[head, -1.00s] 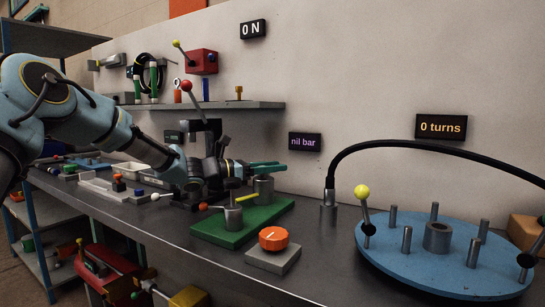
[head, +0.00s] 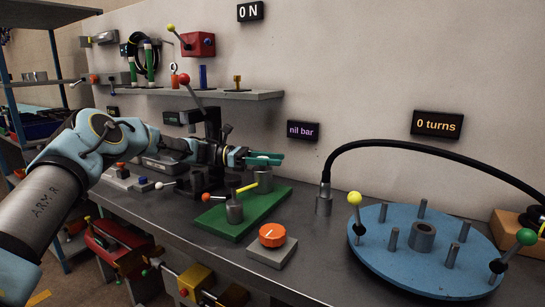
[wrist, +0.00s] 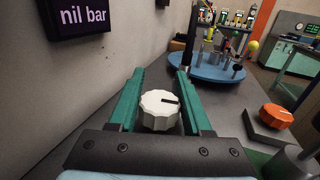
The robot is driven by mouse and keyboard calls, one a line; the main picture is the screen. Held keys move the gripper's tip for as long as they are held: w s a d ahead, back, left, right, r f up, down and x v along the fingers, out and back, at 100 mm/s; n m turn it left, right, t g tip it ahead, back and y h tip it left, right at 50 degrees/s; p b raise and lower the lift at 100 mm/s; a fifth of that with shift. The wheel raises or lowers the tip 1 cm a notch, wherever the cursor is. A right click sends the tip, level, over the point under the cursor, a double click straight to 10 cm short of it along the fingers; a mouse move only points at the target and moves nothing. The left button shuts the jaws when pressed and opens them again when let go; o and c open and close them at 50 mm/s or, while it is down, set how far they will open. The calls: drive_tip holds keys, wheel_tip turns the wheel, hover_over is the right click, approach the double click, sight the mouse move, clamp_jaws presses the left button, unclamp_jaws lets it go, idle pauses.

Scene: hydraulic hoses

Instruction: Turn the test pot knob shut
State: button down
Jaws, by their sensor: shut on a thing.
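The white fluted knob (wrist: 160,108) with a dark pointer line sits between the green fingers of my gripper (wrist: 160,100) in the wrist view. The fingers touch it on both sides, so my gripper is shut on it. In the head view my gripper (head: 265,159) is over the rear steel pot (head: 264,182) on the green plate (head: 222,222); the knob is hidden there by the fingers. The sign (head: 302,131) on the wall reads "nil bar".
A front steel pot (head: 235,211) with a yellow lever stands on the green plate. An orange knob (head: 272,235) on a grey block is in front. A blue disc (head: 400,262) with pegs and a black hose (head: 400,145) are to the right. The wall is close behind.

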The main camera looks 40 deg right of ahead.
idle(0.4)
drive_tip(key=shift+c, duration=1.7)
unclamp_jaws()
drive_tip(key=b+v, duration=0.1)
drive_tip(key=v, duration=0.6)
drive_tip(key=shift+w+a+b, duration=0.15)
drive_tip(key=shift+w+b, duration=0.05)
drive_tip(key=shift+b, duration=0.1)
